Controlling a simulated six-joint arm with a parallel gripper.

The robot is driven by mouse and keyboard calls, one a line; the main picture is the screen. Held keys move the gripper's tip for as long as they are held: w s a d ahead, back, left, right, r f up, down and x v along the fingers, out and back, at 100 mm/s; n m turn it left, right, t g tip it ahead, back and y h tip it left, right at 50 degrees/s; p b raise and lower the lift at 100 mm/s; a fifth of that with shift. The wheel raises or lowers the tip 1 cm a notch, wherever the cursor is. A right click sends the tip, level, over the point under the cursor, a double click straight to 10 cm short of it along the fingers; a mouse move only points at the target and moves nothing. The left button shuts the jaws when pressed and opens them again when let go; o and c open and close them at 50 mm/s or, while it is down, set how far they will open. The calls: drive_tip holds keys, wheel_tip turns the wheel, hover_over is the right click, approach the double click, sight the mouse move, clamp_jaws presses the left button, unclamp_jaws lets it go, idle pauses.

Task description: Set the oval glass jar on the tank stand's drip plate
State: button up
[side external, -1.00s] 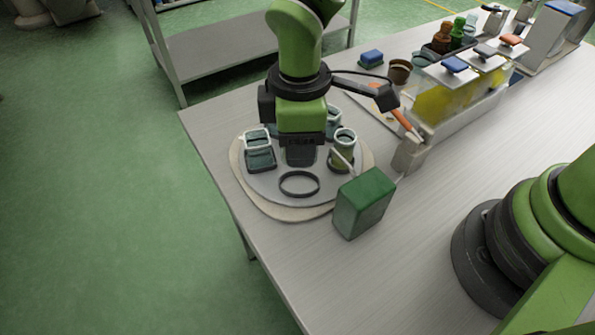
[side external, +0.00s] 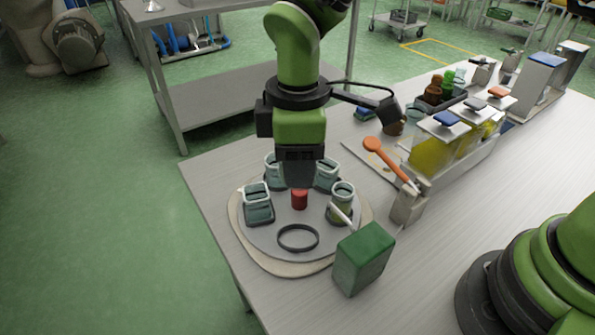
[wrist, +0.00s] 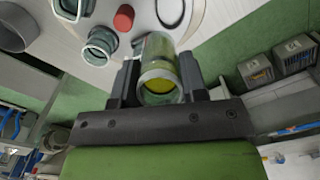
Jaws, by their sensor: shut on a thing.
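My gripper (side external: 300,182) is above the round tray (side external: 270,254), with its fingers pointing down. In the wrist view, my gripper (wrist: 158,82) is shut on a clear glass jar, which I take as the oval glass jar (wrist: 160,86). Yellow-green shows inside its mouth. Tanks of yellow liquid (side external: 432,152) stand on a pale stand at the back right. A pale flat plate (side external: 352,147) lies in front of them, partly behind an orange spoon; I cannot tell whether it is the drip plate.
Other glass jars stand on the tray at left (side external: 258,207), back (side external: 327,177) and right (side external: 343,206). A red knob (side external: 299,199) and black ring (side external: 298,237) are there too.

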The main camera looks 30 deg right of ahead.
drive_tip(key=w+d+m, duration=0.2)
drive_tip(key=w+d, duration=0.2)
drive_tip(key=d, duration=0.5)
drive_tip(key=w+d+m, duration=0.2)
drive_tip(key=w+d, duration=0.2)
drive_tip(key=d, duration=0.5)
drive_tip(key=w+d+m, duration=0.2)
drive_tip(key=w+d, duration=0.2)
drive_tip(key=d, duration=0.5)
drive_tip(key=shift+d+f, duration=0.2)
drive_tip(key=shift+f, duration=5.85)
drive_tip(key=shift+f, duration=0.35)
drive_tip(key=o, duration=1.2)
drive_tip(key=shift+c, duration=0.2)
